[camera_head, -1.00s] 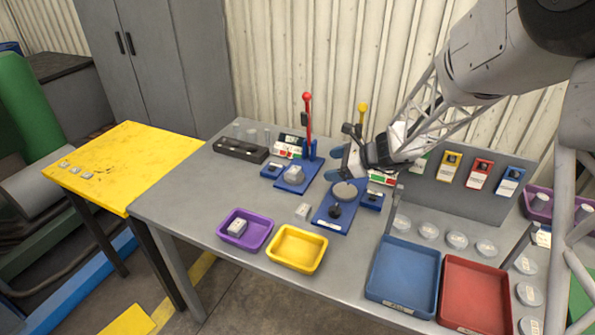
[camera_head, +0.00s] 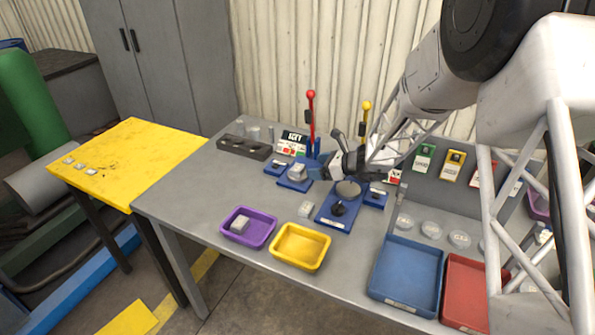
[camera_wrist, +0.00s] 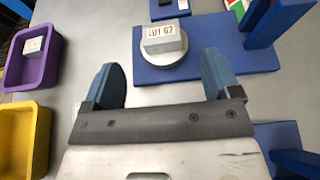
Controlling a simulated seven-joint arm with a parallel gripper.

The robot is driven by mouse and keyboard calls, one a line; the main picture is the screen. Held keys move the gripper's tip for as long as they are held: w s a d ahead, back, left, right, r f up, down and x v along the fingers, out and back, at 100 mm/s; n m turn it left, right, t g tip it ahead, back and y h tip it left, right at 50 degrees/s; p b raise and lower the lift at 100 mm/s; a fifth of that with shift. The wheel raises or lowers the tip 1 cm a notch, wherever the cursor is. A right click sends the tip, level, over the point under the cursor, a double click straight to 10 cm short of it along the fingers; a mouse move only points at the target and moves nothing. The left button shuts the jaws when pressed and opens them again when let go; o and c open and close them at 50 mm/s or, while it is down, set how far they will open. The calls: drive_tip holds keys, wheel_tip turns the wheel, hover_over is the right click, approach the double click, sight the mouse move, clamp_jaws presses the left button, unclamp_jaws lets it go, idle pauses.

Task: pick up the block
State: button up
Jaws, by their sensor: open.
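A small grey block (camera_head: 298,170) sits on a round grey plate on the left blue stand (camera_head: 292,184). In the wrist view the block (camera_wrist: 164,39), with a dark printed label, lies just ahead of the fingers and roughly centred between them. My gripper (camera_head: 326,152) is to the right of that block in the head view. In the wrist view my gripper (camera_wrist: 160,72) is open and empty, its blue fingertips apart from the block. Another grey block (camera_head: 239,224) lies in the purple tray, and one more grey block (camera_head: 305,209) lies on the bare table.
The purple tray (camera_head: 263,239) and yellow tray (camera_head: 320,262) stand at the front. The red-knobbed lever (camera_head: 311,112) rises behind the left stand. A second blue stand (camera_head: 333,220) is to the right. The blue tray (camera_head: 378,292) is farther right. The table's left front is clear.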

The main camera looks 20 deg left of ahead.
sight(299, 167)
drive_tip(key=shift+x, duration=1)
drive_tip(key=shift+f, duration=0.1)
drive_tip(key=shift+x, duration=2.55)
drive_tip(key=shift+c, duration=0.2)
drive_tip(key=c, duration=1.3)
drive_tip(key=shift+r, duration=5.1)
